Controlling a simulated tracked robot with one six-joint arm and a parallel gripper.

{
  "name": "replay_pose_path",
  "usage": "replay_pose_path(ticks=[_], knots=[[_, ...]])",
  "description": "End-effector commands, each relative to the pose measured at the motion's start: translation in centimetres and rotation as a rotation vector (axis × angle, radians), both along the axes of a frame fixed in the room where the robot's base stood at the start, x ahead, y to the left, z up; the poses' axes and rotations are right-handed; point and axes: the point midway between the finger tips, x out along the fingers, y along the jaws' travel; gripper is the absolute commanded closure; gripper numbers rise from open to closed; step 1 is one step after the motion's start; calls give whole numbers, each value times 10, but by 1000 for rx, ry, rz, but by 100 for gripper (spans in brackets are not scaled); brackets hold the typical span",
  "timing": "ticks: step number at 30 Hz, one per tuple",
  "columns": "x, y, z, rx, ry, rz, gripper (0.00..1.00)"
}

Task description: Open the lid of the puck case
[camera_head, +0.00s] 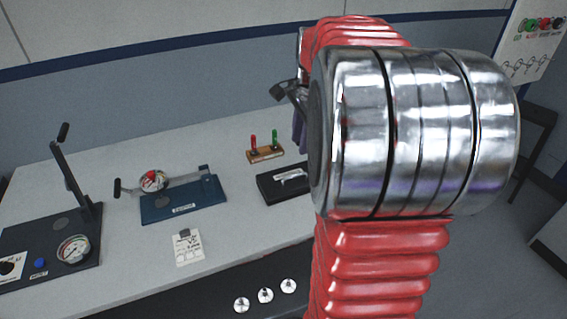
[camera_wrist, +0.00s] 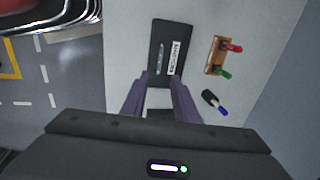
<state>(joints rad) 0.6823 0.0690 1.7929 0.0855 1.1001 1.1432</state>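The puck case appears to be the flat black case (camera_head: 284,187) on the table, right of centre in the head view; my arm covers its right end. It looks closed, with a pale metal handle-like piece on it. In the wrist view the case (camera_wrist: 158,35) lies beyond my fingertips, with a silver strip and a white label on it. My gripper (camera_wrist: 161,80) is open, its two purple fingers apart with nothing held between them. The fingertips overlap the near end of the case in that view; I cannot tell the height between. In the head view my arm mostly hides the gripper.
A wooden block (camera_head: 266,154) with red and green pegs stands behind the case. A blue clamp fixture (camera_head: 183,201) and a black lever press (camera_head: 75,235) with a gauge are to the left. A white card (camera_head: 189,248) lies in front. A marker (camera_wrist: 215,101) lies right of my fingers.

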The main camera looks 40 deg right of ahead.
Motion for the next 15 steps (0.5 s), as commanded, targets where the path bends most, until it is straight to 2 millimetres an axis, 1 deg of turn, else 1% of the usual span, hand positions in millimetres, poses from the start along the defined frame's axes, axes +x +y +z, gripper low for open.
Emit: replay_pose_path(ticks=[10,15], knots=[[1,1,-2,-1,0,3,73],[2,1,-14,1,2,4,73]])
